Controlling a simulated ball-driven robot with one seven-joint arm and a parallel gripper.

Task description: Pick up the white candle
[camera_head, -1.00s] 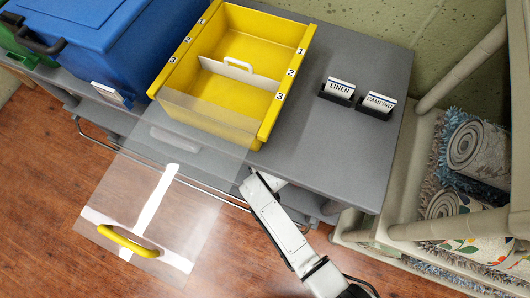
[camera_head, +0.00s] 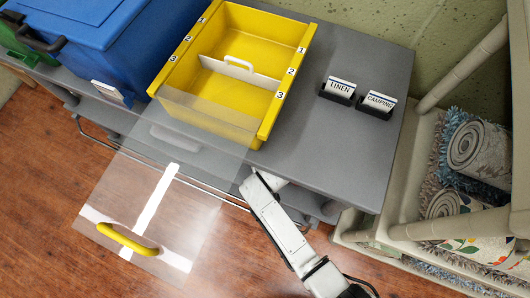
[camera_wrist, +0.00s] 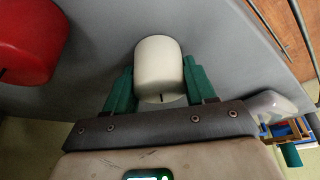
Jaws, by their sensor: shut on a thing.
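The white candle (camera_wrist: 159,68) is in the middle of the wrist view, a short smooth cylinder with a small dark wick mark at its near end. My gripper (camera_wrist: 157,76) has its green fingers on either side of the candle and is shut on it. The candle appears against a grey surface (camera_wrist: 225,45); whether it touches that surface I cannot tell. In the head view my arm reaches in at the front edge of the grey table, and the gripper and candle are hidden there.
A red rounded object (camera_wrist: 25,40) is left of the candle. The grey table (camera_head: 340,150) carries a yellow divided bin (camera_head: 262,130), a blue bin (camera_head: 95,40) and two label holders (camera_head: 377,106). A clear panel with a yellow handle (camera_head: 128,240) juts out in front. Rolled rugs (camera_head: 480,147) stand right.

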